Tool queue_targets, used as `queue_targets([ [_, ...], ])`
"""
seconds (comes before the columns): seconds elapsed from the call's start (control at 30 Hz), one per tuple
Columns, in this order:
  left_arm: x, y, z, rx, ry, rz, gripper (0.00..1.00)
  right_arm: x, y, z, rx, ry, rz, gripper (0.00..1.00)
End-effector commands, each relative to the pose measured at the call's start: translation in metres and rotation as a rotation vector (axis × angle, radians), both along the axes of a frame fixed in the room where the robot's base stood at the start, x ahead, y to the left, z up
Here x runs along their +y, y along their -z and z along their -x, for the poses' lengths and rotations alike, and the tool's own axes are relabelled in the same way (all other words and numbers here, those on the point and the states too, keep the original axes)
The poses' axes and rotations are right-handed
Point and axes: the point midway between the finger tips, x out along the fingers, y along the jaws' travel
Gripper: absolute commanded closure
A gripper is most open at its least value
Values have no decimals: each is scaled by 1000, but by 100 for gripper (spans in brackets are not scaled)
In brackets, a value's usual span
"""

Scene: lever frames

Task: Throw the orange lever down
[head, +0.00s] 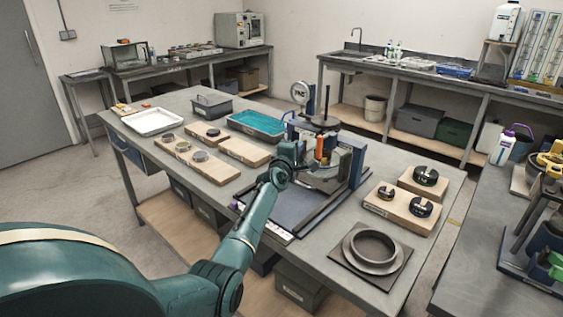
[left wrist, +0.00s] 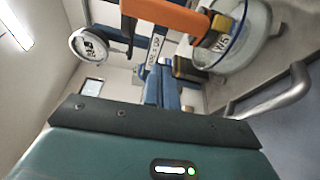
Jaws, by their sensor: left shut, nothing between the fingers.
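The orange lever (head: 320,148) is a small upright orange piece on the blue and dark press-like machine (head: 345,165) on the central table. In the left wrist view the orange lever (left wrist: 165,14) is a thick bar across the top, with a yellowish block at its right end. My left gripper (head: 293,150) is just left of the lever in the head view, in front of the machine. It is shut and empty; its fingertips are hard to make out against the machine. Whether it touches the lever cannot be told. My right gripper is not in view.
Boards with black weights (head: 425,176) and a grey ring on a plate (head: 373,246) lie to the right. A teal tray (head: 256,124) and a white tray (head: 153,121) lie to the left.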

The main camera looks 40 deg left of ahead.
Motion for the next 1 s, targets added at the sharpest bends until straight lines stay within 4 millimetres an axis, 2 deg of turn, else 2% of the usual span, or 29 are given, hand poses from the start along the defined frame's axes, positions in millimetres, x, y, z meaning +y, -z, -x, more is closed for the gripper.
queue_targets([
  [0.03,-5,0,10,6,3,5,100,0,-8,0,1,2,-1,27],
  [0.1,-6,0,22,7,-1,3,100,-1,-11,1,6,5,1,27],
  [0.3,-15,2,55,6,0,2,100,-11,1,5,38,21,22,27],
  [0.5,-21,2,80,6,1,2,100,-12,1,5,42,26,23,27],
  [0.7,-24,2,90,6,1,1,100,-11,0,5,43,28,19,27],
  [1.0,-24,2,91,6,0,1,100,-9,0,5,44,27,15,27],
])
